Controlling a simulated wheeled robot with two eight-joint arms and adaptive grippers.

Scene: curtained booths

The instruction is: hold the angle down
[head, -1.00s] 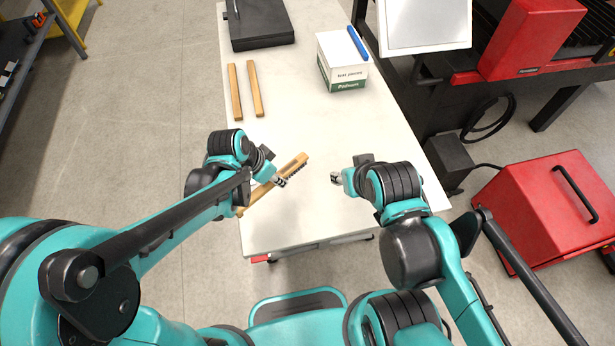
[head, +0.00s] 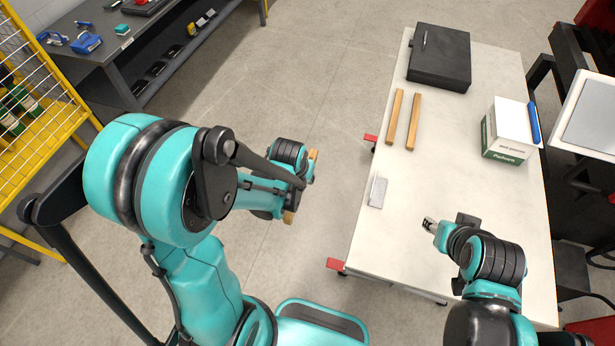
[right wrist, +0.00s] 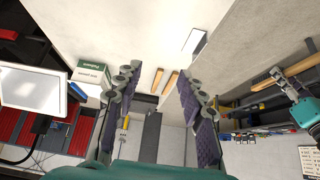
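The angle (head: 377,191) is a short light-grey metal piece lying on the white table near its left edge; it also shows in the right wrist view (right wrist: 195,42). My right gripper (head: 430,225) is above the table, to the right of the angle and apart from it. In the right wrist view its two fingers (right wrist: 155,95) stand wide apart with nothing between them. My left gripper (right wrist: 286,84) is off the table's left side, shut on a wooden brush (right wrist: 302,66). In the head view my left arm hides its fingers and most of the brush (head: 289,217).
Two wooden bars (head: 404,120) lie behind the angle on the table (head: 450,130). A black case (head: 440,58) is at the back and a white-green box (head: 508,130) at the right. The table around the angle is clear. A grey workbench (head: 110,60) stands far left.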

